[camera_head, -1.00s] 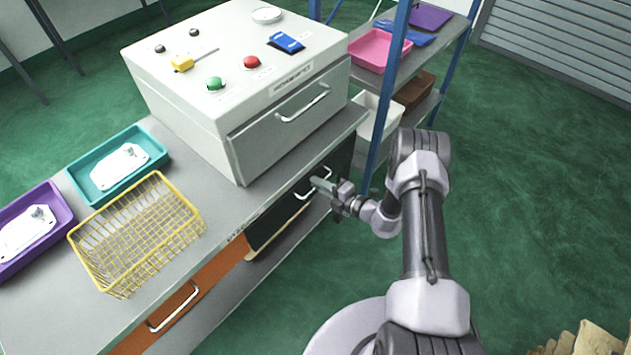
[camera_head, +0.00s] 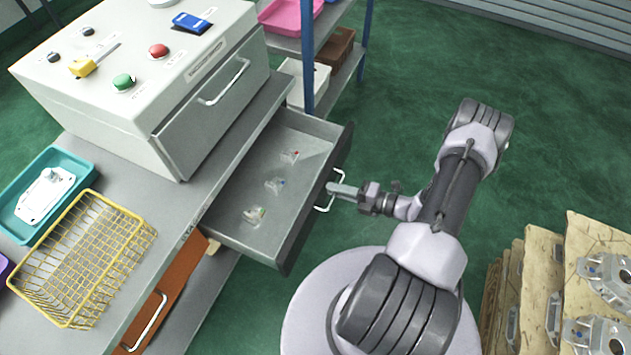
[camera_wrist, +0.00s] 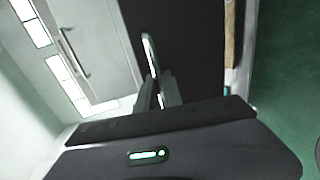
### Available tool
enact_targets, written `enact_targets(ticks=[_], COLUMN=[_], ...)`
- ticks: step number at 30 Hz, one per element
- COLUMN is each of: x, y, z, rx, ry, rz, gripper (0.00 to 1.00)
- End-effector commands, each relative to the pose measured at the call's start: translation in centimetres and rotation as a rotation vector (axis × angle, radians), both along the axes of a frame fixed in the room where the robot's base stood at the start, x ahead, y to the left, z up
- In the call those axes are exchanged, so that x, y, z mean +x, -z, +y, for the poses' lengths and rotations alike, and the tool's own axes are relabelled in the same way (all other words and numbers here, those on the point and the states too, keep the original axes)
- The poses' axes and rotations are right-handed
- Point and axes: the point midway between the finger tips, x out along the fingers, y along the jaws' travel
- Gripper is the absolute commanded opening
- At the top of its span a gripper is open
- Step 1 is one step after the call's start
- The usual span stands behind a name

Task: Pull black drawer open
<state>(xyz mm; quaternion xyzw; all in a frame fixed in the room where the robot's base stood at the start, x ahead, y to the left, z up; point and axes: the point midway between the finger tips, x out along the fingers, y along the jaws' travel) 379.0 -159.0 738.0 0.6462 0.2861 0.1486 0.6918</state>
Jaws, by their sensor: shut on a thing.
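My gripper (camera_head: 338,189) is shut on this handle, reaching in from the right. In the wrist view the handle (camera_wrist: 149,50) runs up from between my fingers (camera_wrist: 158,92) against the dark drawer front (camera_wrist: 190,50). The fingertips partly hide the handle's middle.
An orange drawer (camera_head: 165,300) with its own handle sits left of the black one. A grey control box (camera_head: 120,90), yellow wire basket (camera_head: 80,262) and teal tray (camera_head: 40,200) stand on the bench. Castings on pallets (camera_head: 545,270) are at lower right. Green floor (camera_head: 420,60) is open beyond my arm.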

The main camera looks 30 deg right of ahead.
Motion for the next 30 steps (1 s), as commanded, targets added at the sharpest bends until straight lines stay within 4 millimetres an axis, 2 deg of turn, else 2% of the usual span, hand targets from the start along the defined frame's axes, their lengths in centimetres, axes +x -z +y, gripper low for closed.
enact_targets(ticks=[3,10,26,27,29,30], x=[-1.5,-3.3,-3.9,-3.9,-3.9,-3.9], y=[0.1,0.0,0.0,0.0,0.0,0.0], z=[-1.3,-2.6,-3.0,-3.0,-2.9,-2.9], rx=[-0.002,-0.002,-0.001,-0.001,-0.001,-0.001], ry=[0.004,0.002,0.002,0.001,0.001,0.001], rz=[0.000,0.000,-0.001,-0.001,-0.001,-0.001], gripper=[0.00,0.00,0.00,0.19,0.30,0.33])
